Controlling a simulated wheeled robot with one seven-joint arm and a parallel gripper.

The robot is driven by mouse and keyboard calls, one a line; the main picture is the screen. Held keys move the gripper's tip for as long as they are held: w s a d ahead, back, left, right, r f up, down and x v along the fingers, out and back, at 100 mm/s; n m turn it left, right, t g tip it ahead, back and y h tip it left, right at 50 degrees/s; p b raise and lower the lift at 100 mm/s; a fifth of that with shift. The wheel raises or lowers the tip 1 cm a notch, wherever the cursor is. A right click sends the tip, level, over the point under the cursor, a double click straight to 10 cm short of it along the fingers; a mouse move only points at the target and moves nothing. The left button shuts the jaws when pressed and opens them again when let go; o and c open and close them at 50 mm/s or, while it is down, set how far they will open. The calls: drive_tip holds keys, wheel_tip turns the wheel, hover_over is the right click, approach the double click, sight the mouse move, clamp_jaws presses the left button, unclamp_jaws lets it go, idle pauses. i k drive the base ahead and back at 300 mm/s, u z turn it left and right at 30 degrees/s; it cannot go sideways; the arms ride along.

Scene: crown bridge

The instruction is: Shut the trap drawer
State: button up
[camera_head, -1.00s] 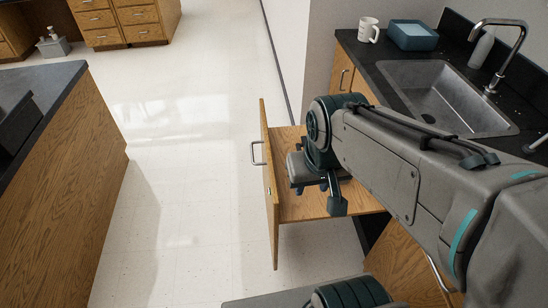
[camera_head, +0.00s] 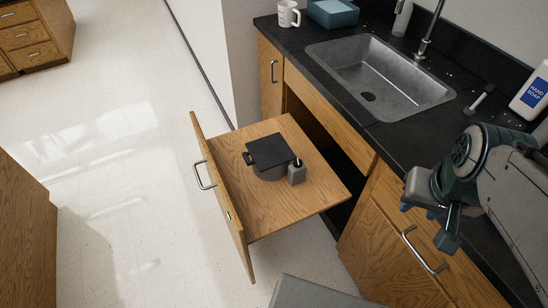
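The trap drawer (camera_head: 265,216) is a wooden drawer pulled well out from the cabinet below the sink. Its front panel (camera_head: 222,200) faces left, with a metal bar handle (camera_head: 204,176). The drawer holds a dark square-topped item (camera_head: 268,153) on a grey base and a small grey block (camera_head: 297,173). My gripper (camera_head: 426,226) is at the right, in front of the counter and cabinet doors, clear of the drawer. Its fingers look spread apart, with nothing seen between them.
The black counter (camera_head: 372,133) carries a steel sink (camera_head: 380,80), a white mug (camera_head: 289,13), a blue box (camera_head: 332,12) and a hand soap bottle (camera_head: 532,92). A lower door handle (camera_head: 424,252) sticks out right of the drawer. White floor (camera_head: 110,190) lies open to the left.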

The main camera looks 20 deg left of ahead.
sight(255, 206)
drive_tip(key=z, duration=0.5)
drive_tip(key=k, duration=1.25)
drive_tip(key=u, duration=1.6)
drive_tip(key=i, duration=0.5)
drive_tip(key=z, duration=0.1)
drive_tip(key=k, duration=0.5)
drive_tip(key=u, duration=0.35)
drive_tip(key=i, duration=0.6)
drive_tip(key=z, duration=0.45)
